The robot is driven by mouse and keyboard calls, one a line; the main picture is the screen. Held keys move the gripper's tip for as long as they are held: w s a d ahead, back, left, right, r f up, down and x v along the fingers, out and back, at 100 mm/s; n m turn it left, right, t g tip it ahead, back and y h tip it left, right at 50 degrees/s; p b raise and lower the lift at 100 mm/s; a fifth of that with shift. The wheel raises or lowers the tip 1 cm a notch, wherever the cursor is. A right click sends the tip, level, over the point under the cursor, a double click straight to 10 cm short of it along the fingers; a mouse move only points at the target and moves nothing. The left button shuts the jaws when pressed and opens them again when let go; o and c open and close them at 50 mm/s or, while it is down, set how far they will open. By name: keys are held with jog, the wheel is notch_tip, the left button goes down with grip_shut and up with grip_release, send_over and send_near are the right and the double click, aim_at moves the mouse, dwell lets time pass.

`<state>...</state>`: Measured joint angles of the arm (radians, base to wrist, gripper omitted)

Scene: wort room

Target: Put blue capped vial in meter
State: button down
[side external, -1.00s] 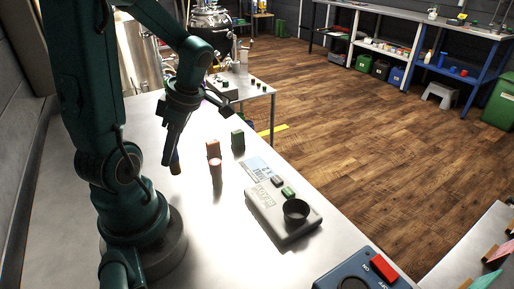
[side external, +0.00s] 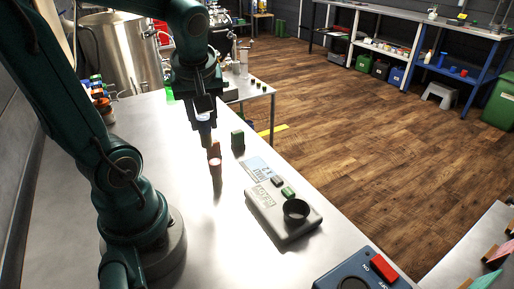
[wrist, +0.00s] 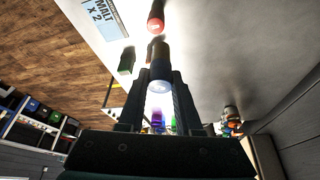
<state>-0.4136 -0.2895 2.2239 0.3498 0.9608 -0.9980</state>
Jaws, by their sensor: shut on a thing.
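My gripper (side external: 204,108) is shut on the blue capped vial (side external: 204,130), which hangs roughly upright above the bench. In the wrist view, its pale blue cap (wrist: 160,85) and dark body (wrist: 160,57) show between the fingers (wrist: 158,98). The meter (side external: 268,198) is a grey box on the bench, to the right of and nearer the camera than my gripper. Its round black well (side external: 297,209) looks empty. The vial is well apart from the meter.
A red-capped vial (side external: 216,167) stands below the held vial, with a brown block (side external: 214,149) behind it. A green block (side external: 238,139) and a printed card (side external: 257,168) are near. Coloured caps (side external: 98,88) stand at the left; a blue switch box (side external: 350,272) is in front.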

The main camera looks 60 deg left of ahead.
jog(key=w+d+r+m+t+h, duration=0.25)
jog(key=w+d+m, duration=0.2)
jog(key=m, duration=0.35)
jog(key=m+h, duration=0.1)
jog(key=m, duration=0.3)
send_over(303, 204)
jog(key=s, duration=0.2)
notch_tip(303, 204, down, 6)
jog(key=r, duration=0.1)
jog(key=shift+t, duration=0.25)
jog(key=shift+d+f, duration=0.2)
jog(key=shift+f, duration=2)
jog(key=shift+f, duration=0.3)
jog(key=c, duration=0.6)
grip_release()
